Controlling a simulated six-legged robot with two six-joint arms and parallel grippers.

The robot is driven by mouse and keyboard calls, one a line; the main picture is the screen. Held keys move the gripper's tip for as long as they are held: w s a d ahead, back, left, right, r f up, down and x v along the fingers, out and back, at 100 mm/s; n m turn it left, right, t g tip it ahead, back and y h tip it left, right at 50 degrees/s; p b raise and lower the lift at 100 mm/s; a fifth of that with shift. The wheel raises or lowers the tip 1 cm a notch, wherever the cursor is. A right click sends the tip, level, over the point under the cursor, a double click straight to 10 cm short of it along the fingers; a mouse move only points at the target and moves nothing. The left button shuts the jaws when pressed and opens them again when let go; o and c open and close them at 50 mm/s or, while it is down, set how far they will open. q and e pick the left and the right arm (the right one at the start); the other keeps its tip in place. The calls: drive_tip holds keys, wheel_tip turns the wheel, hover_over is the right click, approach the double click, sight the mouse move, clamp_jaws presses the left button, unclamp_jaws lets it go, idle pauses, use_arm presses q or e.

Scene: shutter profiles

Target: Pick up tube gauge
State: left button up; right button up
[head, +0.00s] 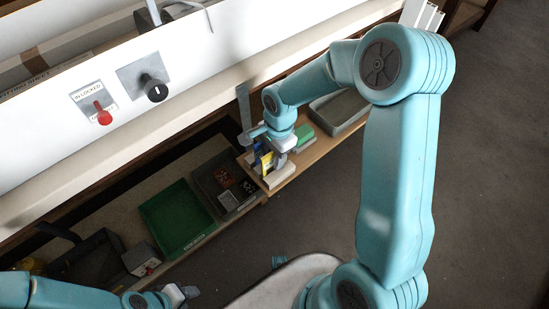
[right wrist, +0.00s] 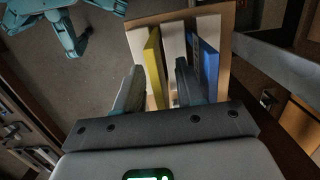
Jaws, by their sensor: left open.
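I cannot tell for certain which piece is the tube gauge. A thin yellow plate (head: 267,161) and a blue plate (head: 257,148) stand upright at a pale holder (head: 279,176) on the wooden shelf. In the right wrist view, the yellow plate (right wrist: 154,68) stands between the fingers of my right gripper (right wrist: 158,85), nearer the left finger. The blue plate (right wrist: 207,70) is outside, beside the right finger. My right gripper (head: 273,142) is open, with a gap visible beside the yellow plate. My left gripper (head: 183,294) is open and empty at the lower left, away from the shelf.
A green tray (head: 178,218) and a dark bin (head: 226,181) with small items lie left of the holder. A green block (head: 304,136) and grey tray (head: 340,112) are to its right. A white panel with a red switch (head: 104,117) and black knob (head: 156,91) rises behind.

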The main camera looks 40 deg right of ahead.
drive_tip(key=shift+f, duration=0.1)
idle(0.3)
clamp_jaws()
